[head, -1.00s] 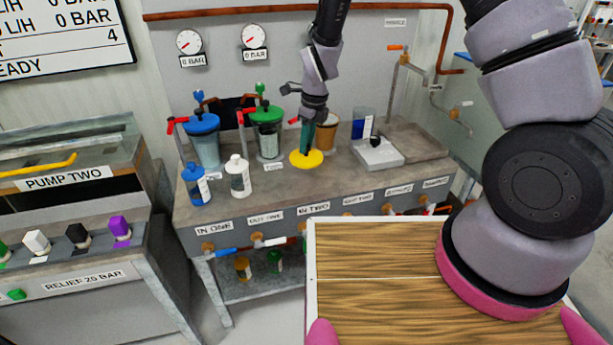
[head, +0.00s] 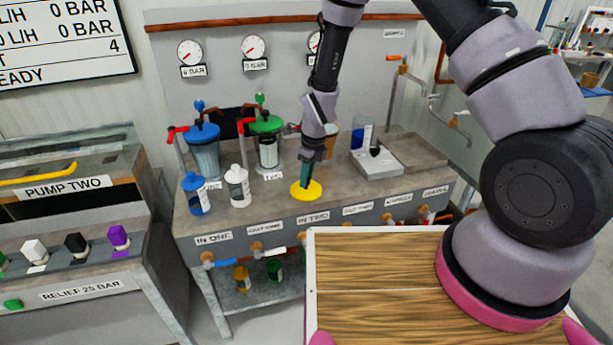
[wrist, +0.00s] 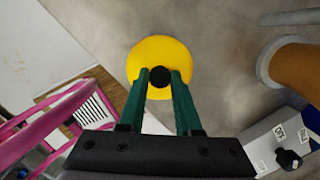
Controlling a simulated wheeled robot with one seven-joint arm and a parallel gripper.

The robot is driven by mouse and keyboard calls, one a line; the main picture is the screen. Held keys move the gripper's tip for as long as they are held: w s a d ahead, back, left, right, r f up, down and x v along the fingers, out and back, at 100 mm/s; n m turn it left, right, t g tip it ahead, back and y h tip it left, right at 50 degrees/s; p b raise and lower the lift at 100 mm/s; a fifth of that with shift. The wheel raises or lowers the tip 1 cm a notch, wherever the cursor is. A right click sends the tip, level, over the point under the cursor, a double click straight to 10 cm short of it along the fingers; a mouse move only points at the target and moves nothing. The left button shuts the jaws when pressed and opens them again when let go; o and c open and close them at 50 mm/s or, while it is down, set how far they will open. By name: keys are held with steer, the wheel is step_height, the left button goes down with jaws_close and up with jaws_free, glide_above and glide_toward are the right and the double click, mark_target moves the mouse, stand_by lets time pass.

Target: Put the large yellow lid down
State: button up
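The yellow lid (head: 307,192) is a round disc with a black knob (wrist: 160,77) at its middle. In the head view it is near the front edge of the grey bench (head: 262,200). In the wrist view the lid (wrist: 158,52) is seen from above, over grey bench top. My gripper (head: 307,181) has green fingers, one on each side of the knob and closed against it. The fingers also show in the wrist view (wrist: 162,80). I cannot tell whether the lid touches the bench.
An amber container (wrist: 298,68) stands to the right in the wrist view. A white tray (head: 377,161) is right of the lid. A white bottle (head: 238,187), a blue bottle (head: 195,195) and green-lidded (head: 267,148) and blue-lidded (head: 204,155) vessels stand left. Bench top around the lid is clear.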

steer(key=o, duration=0.4)
step_height(320, 180, up, 12)
steer(key=d, duration=0.2)
step_height(320, 180, up, 12)
steer(key=f+n+t, duration=0.1)
steer(key=n, duration=0.3)
glide_above(312, 190)
steer(key=d, duration=0.5)
steer(key=s+d+r+n+t+y, duration=0.1)
steer(key=s+d+r+n, duration=0.1)
steer(key=d+r+n, duration=0.3)
steer(key=s+d+r+t, duration=0.1)
steer(key=d+r, duration=0.1)
steer(key=r, duration=0.5)
steer(key=s+d+r+n+t, duration=0.1)
steer(key=s+d+r+n, duration=0.2)
steer(key=s+r, duration=0.1)
steer(key=s+d+r+n+t, duration=0.1)
steer(key=s+d+r+n, duration=0.2)
steer(key=s, duration=0.3)
steer(key=s+d+r+n+t, duration=0.1)
steer(key=s+d+r+n, duration=0.3)
steer(key=s+d, duration=0.1)
steer(key=shift+s+r+n+h, duration=0.3)
steer(key=shift+s+r+n, duration=0.05)
steer(key=shift+s+n, duration=0.05)
